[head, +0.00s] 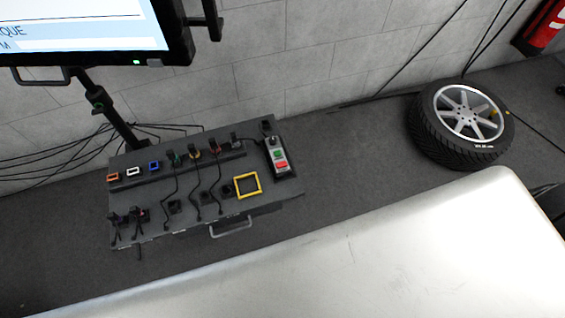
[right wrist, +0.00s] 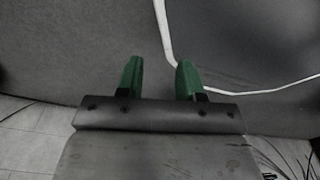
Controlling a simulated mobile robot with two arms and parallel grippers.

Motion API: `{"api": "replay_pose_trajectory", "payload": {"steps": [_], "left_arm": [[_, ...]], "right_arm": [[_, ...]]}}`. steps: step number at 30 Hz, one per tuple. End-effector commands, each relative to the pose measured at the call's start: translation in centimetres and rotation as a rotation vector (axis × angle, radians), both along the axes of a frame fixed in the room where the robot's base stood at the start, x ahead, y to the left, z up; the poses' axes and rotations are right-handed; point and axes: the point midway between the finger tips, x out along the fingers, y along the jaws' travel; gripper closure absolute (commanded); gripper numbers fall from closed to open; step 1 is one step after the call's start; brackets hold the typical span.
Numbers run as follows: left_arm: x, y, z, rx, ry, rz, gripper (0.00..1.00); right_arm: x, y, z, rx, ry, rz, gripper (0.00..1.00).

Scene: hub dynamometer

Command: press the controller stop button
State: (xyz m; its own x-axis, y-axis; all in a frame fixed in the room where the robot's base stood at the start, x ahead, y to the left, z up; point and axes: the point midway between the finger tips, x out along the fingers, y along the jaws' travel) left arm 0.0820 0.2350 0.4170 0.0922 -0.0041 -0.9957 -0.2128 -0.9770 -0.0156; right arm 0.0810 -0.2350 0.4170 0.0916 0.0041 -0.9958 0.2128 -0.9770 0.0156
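The controller (head: 279,158) is a grey handheld box lying at the right end of the dark equipment case (head: 215,221). It has a green button (head: 278,155) and, below that, a red button (head: 281,164), which looks like the stop button. My right gripper (right wrist: 159,77) shows in the right wrist view with two green fingers apart and nothing between them. Neither gripper shows in the head view, so no gripper is seen near the controller. The controller does not show in the right wrist view.
A yellow square frame (head: 247,185) and several plugs with cables sit on the case. A monitor (head: 90,30) stands behind it on a pole. A wheel with tyre (head: 461,124) lies at the right. A large pale silver surface (head: 370,265) fills the foreground.

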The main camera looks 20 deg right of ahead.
Motion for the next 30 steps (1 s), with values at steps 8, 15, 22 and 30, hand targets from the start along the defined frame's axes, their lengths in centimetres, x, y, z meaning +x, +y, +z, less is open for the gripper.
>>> {"api": "replay_pose_trajectory", "payload": {"steps": [8, 15, 22, 30], "left_arm": [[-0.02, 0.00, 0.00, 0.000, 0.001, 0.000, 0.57], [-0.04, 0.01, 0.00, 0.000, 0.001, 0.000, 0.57], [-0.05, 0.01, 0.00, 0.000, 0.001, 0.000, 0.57], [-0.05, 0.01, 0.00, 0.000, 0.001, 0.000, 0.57]], "right_arm": [[-0.01, 0.01, 0.00, 0.000, 0.000, 0.000, 1.00], [-0.02, 0.01, 0.00, 0.000, 0.001, 0.000, 1.00], [-0.02, 0.00, 0.00, 0.000, 0.001, 0.000, 1.00], [-0.02, 0.00, 0.00, 0.000, 0.001, 0.000, 1.00]]}}
